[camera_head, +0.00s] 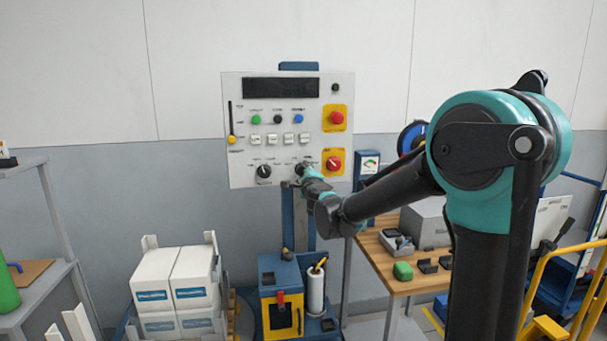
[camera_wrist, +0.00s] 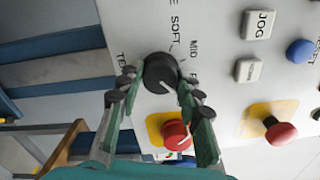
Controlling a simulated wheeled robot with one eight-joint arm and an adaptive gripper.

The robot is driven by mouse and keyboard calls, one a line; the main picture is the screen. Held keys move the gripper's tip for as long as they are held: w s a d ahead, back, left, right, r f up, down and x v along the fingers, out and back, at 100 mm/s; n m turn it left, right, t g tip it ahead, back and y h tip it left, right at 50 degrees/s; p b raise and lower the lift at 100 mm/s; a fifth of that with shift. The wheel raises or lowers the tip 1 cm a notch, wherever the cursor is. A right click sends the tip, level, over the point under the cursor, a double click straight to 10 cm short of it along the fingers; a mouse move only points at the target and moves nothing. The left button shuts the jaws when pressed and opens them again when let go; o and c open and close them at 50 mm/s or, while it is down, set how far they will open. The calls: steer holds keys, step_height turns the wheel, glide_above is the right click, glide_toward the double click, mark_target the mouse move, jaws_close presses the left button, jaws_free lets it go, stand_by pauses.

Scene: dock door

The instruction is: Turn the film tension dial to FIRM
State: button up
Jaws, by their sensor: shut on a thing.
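The film tension dial (camera_wrist: 160,70) is a round black knob on the pale control panel (camera_wrist: 215,60).
Another black dial (camera_head: 264,171) is left of my gripper in the head view. White boxes (camera_head: 155,272) stand low left; a wooden table (camera_head: 420,283) stands right.

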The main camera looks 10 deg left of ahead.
steer(key=n, duration=0.5)
steer(key=shift+n, duration=0.4)
stand_by(0.3)
steer(key=o, duration=1.2)
steer(key=shift+c, duration=0.2)
steer(key=shift+s, duration=0.15)
steer(key=v, duration=1.1)
steer(key=shift+s, duration=0.35)
steer(key=shift+d, duration=0.15)
